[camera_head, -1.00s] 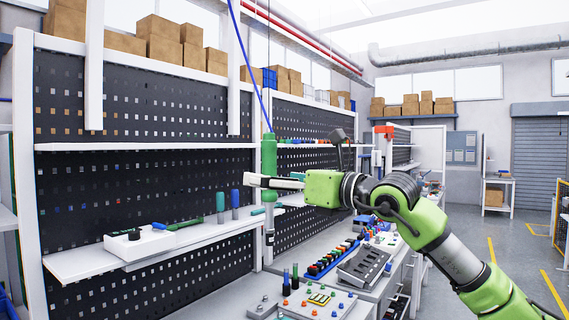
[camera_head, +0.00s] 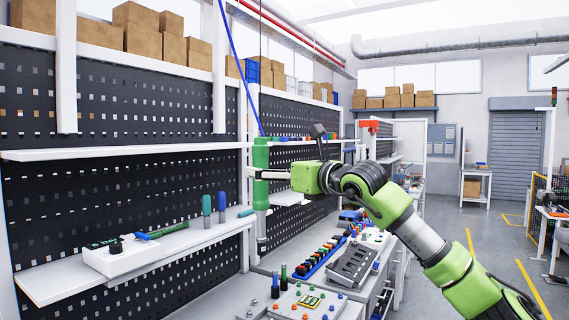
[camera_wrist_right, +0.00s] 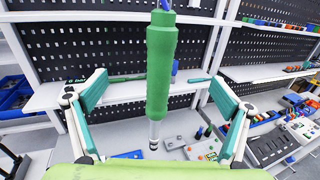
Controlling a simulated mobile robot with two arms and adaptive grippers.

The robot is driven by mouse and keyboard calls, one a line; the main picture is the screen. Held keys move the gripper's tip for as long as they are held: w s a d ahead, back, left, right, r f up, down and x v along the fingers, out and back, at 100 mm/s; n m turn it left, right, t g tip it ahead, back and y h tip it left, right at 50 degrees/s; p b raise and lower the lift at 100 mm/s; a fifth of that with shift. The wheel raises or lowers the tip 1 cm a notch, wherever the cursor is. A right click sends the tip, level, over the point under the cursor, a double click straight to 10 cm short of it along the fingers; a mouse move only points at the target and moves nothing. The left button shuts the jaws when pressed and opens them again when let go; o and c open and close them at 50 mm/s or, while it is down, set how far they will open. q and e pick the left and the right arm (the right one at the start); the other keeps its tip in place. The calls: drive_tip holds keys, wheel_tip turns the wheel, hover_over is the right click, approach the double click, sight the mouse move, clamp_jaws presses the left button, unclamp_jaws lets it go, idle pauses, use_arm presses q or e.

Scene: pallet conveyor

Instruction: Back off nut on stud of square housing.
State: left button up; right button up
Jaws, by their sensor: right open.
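A green cylindrical hand tool (camera_head: 261,172) hangs upright from a blue cord, with a metal shaft pointing down. It also stands in the middle of the right wrist view (camera_wrist_right: 161,75). My right gripper (camera_head: 268,175) is open, with its fingers on either side of the tool's body. In the wrist view a gap shows between each finger and the tool, and my gripper (camera_wrist_right: 160,92) holds nothing. A light fixture plate (camera_head: 318,306) with several small studs or knobs lies on the bench below. I cannot tell a square housing or its nut there. My left gripper is out of view.
A white shelf (camera_head: 60,282) at the left carries a white box (camera_head: 122,256), a green tool and upright cylinders. Several coloured parts and a grey sloped rack (camera_head: 352,264) stand on the bench. Black perforated panels rise behind.

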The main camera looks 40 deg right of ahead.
sight(265, 168)
drive_tip(key=shift+w+a+r, duration=0.1)
drive_tip(key=shift+w, duration=0.45)
drive_tip(key=w+p, duration=0.1)
drive_tip(key=w, duration=0.3)
drive_tip(key=shift+w+a+p, duration=0.15)
drive_tip(key=shift+w+p, duration=0.05)
drive_tip(key=shift+p, duration=0.1)
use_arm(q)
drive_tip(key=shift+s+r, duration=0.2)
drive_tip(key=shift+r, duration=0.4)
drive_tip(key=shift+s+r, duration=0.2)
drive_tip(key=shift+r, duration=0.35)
use_arm(e)
drive_tip(key=shift+w, duration=0.25)
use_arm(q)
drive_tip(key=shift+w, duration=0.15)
use_arm(e)
clamp_jaws()
